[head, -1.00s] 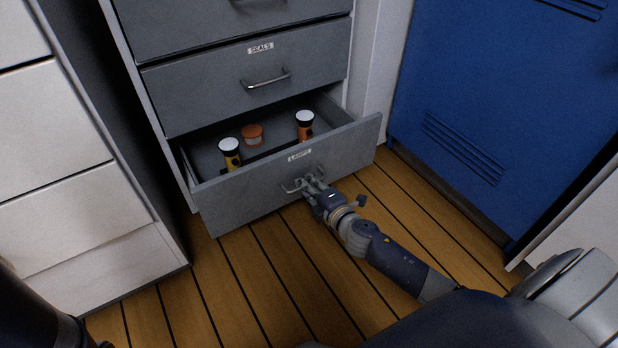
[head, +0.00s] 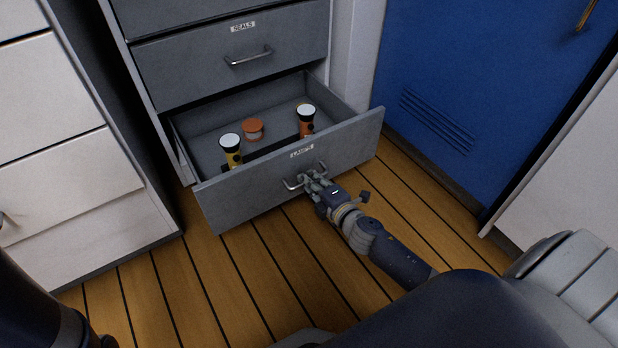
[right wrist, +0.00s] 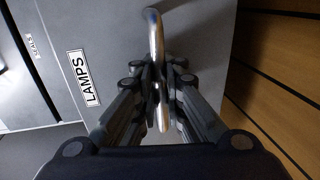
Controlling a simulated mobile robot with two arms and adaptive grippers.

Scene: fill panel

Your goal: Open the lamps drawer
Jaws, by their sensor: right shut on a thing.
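The grey lamps drawer (head: 235,191) stands pulled out from the bottom of the cabinet, its label reading LAMPS. Its metal handle (right wrist: 154,35) runs between the fingers of my right gripper (head: 310,181), which is shut on it; the gripper (right wrist: 160,88) also shows in the right wrist view. A dark divider crosses the drawer. My left gripper is not in view; only a dark arm part shows at the lower left.
The shut SEALS drawer (head: 230,66) is above. White drawers (head: 60,180) stand at the left, and a blue locker door (head: 460,90) at the right. The wooden floor (head: 250,285) in front of the drawer is clear apart from my arm.

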